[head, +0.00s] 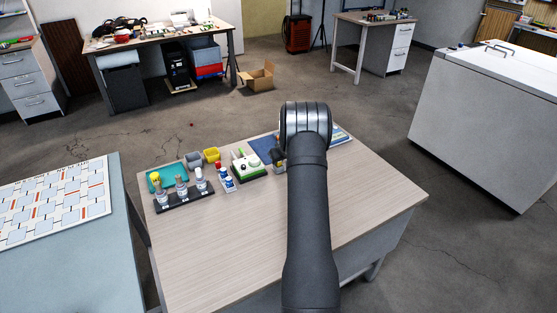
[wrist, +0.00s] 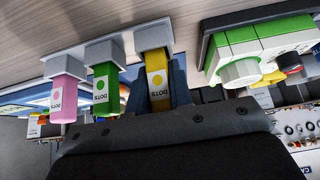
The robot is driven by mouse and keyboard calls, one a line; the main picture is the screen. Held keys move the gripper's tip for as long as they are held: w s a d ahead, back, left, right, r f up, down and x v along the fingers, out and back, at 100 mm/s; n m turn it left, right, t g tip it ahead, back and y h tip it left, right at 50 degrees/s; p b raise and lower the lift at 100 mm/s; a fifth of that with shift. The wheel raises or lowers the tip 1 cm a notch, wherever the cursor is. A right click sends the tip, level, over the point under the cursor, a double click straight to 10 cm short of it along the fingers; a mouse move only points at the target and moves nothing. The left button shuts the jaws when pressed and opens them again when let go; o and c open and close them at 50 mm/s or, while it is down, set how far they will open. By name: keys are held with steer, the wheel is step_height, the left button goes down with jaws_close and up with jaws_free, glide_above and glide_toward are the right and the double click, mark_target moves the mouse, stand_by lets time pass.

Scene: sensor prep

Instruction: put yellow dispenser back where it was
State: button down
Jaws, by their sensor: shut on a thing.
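The yellow dispenser (wrist: 157,82), with a white "DOTS" label, is between the fingers of my gripper (wrist: 159,90) in the wrist view. My gripper is shut on it. The grey end of the dispenser is at a grey holder strip (wrist: 84,53) on the wood-look table, in line with a green dispenser (wrist: 104,90) and a pink dispenser (wrist: 67,98). I cannot tell whether it is fully seated. The wrist picture is upside down, with the tabletop at the top. In the head view my arm hides the dispensers and most of my gripper.
A green and white device (head: 246,166) with knobs stands close beside the yellow dispenser. Left of it are small bottles (head: 225,178), a dark rack (head: 184,198), a teal tray (head: 154,184) and small bins (head: 212,155). The table's front (head: 240,245) is clear.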

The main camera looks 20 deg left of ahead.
steer(key=shift+s+d+f, duration=0.1)
steer(key=shift+s+f, duration=0.2)
steer(key=shift+f, duration=0.7)
steer(key=c, duration=1.2)
jaws_free()
steer(key=shift+s, duration=0.1)
steer(key=shift+a, duration=0.2)
steer(key=w+v, duration=0.1)
steer(key=v, duration=1.7)
steer(key=shift+d+r, duration=0.3)
steer(key=shift+r, duration=0.3)
